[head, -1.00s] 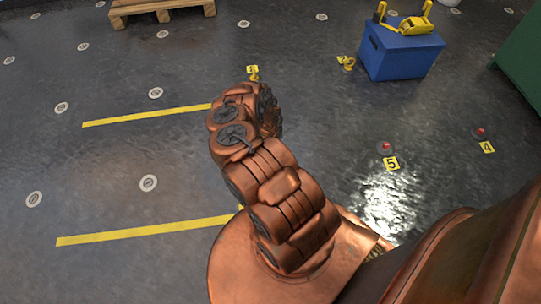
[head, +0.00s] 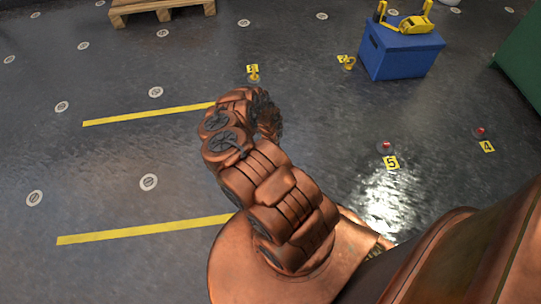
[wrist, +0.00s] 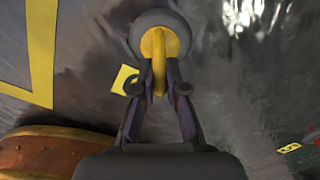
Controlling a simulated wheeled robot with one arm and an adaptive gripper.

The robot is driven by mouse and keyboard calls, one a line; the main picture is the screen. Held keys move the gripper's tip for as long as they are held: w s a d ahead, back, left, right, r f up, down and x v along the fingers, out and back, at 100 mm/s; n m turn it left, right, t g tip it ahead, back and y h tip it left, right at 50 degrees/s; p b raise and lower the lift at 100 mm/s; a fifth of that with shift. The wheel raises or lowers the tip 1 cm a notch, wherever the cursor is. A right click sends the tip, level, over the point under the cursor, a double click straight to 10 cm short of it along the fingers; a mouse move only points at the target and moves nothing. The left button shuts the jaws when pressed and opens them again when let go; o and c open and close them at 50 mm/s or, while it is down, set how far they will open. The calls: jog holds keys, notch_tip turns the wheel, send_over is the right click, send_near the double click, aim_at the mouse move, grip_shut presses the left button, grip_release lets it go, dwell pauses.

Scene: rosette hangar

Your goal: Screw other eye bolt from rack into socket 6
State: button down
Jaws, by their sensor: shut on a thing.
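In the wrist view my gripper (wrist: 159,78) is shut on a yellow eye bolt (wrist: 159,45), its ring seen nearly edge-on between the fingertips. A grey round disc (wrist: 146,22), which looks like a floor socket, lies directly behind the bolt. I cannot tell whether the bolt's thread is in it. A yellow tag (wrist: 124,79) lies beside the disc, partly hidden by a finger, its number unreadable. In the head view my copper arm hides the gripper, the held bolt and this socket.
Red-capped sockets by tags 5 (head: 391,163) and 4 (head: 487,146) are at right. Two yellow eye bolts (head: 253,76) (head: 347,63) stand on the floor at the back. A blue box (head: 400,50) carries yellow gear. A green block (head: 522,55) is at right, a pallet (head: 165,8) far left.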

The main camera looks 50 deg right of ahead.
jog(key=shift+m, duration=1.1)
jog(key=c, duration=1.1)
grip_release()
jog(key=shift+c, duration=0.2)
notch_tip(320, 180, up, 8)
jog(key=shift+w+r, duration=0.1)
jog(key=shift+r, duration=1.8)
